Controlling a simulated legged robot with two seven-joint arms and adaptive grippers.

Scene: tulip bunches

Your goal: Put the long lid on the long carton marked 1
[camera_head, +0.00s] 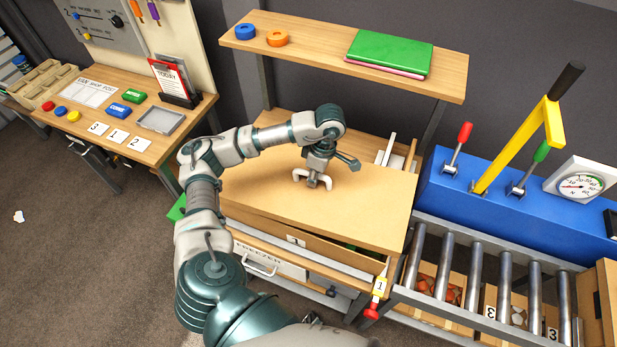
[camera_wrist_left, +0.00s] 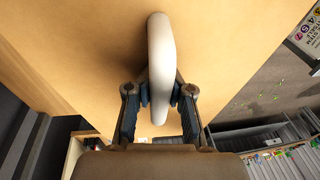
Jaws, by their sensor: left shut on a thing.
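The long lid (camera_head: 255,195) is a wide tan board with a white handle. My left gripper (camera_head: 313,180) is above its middle, shut on the handle; the left wrist view shows the white handle (camera_wrist_left: 160,70) between both fingers, with the tan lid (camera_wrist_left: 85,45) behind. I cannot tell whether the lid touches the carton. My right gripper is not in view.
A shelf (camera_head: 340,55) with blue and orange rings and a green book stands behind. A blue lever console (camera_head: 480,205) and a roller conveyor (camera_head: 470,275) are at the right. A side desk (camera_head: 150,150) with number cards is at the left.

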